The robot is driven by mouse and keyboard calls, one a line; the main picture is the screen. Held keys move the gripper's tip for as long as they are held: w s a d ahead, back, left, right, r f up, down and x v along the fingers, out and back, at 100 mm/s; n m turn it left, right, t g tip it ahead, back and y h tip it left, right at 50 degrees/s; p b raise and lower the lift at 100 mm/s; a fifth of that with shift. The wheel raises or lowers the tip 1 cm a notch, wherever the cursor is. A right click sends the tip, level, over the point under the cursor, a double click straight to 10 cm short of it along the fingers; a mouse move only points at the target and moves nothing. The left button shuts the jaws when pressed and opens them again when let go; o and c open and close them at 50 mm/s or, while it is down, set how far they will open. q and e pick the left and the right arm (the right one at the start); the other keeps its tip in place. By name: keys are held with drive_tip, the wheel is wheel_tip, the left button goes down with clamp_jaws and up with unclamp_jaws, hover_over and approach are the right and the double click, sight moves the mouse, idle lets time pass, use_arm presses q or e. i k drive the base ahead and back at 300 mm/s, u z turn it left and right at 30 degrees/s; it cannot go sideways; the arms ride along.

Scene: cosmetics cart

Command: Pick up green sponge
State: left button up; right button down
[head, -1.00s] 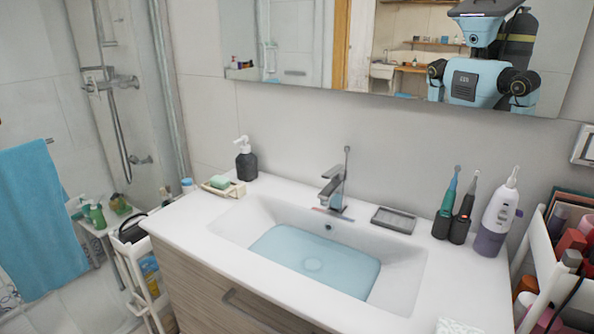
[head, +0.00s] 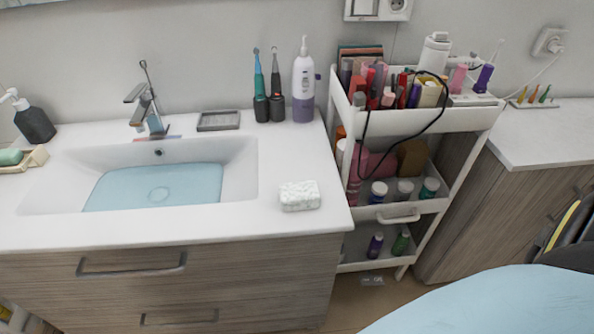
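A green block (head: 10,157) sits on a pale dish (head: 36,158) at the left edge of the head view, partly cut off by the frame; I cannot tell whether it is soap or a sponge. A white speckled, sponge-like block (head: 300,195) lies at the counter's front right. A brownish-olive block (head: 412,156) stands on the cart's middle shelf, partly behind a black cable; its kind is unclear. Neither of my grippers is in view.
The white counter (head: 285,232) has a basin with water (head: 155,187), a faucet (head: 146,105), a grey dish (head: 218,121) and electric toothbrushes. A white cart (head: 425,122) full of cosmetics stands to its right. A black cable (head: 440,113) hangs over its front.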

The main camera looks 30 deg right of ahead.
sight(303, 195)
drive_tip(key=z, duration=1.1)
